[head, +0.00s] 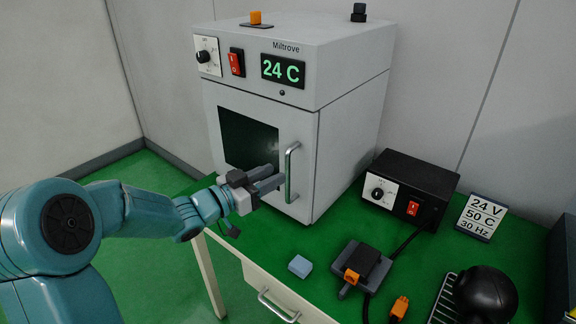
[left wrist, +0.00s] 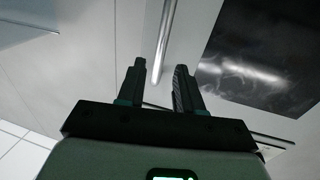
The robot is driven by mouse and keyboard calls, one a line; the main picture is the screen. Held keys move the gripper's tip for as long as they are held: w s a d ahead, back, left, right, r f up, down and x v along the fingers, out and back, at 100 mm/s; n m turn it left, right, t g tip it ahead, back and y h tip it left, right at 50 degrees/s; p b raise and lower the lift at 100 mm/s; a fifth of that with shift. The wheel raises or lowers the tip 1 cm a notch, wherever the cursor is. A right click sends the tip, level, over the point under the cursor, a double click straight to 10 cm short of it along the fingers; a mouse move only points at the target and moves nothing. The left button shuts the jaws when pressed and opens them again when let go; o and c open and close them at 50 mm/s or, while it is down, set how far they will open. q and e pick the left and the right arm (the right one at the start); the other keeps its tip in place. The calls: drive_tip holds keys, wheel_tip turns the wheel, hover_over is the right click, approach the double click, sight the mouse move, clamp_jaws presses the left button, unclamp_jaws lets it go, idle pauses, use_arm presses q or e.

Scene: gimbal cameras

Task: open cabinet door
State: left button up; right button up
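The cabinet (head: 345,75) is a light grey box marked "Miltrove" with a green "24 C" display. Its front door (head: 297,125) has a dark window (head: 250,138) and looks shut. A vertical metal bar handle (head: 289,172) is on the door's right side. My left gripper (head: 275,178) is open just in front of the door, with its fingertips close to the handle. In the left wrist view the handle (left wrist: 163,40) appears between the two fingers (left wrist: 160,80). I cannot tell whether they touch it. My right gripper is not in view.
The cabinet stands on a green-topped table with a drawer (head: 265,290). To its right are a black power box (head: 425,175) and a sign (head: 481,217). A pale blue block (head: 300,266), a black and orange device (head: 363,265) and a wire rack (head: 445,300) lie nearer.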

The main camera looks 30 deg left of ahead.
use_arm(q)
drive_tip(key=x, duration=0.6)
drive_tip(key=shift+s, duration=0.1)
clamp_jaws()
drive_tip(key=shift+s+p, duration=0.15)
drive_tip(key=shift+p, duration=0.25)
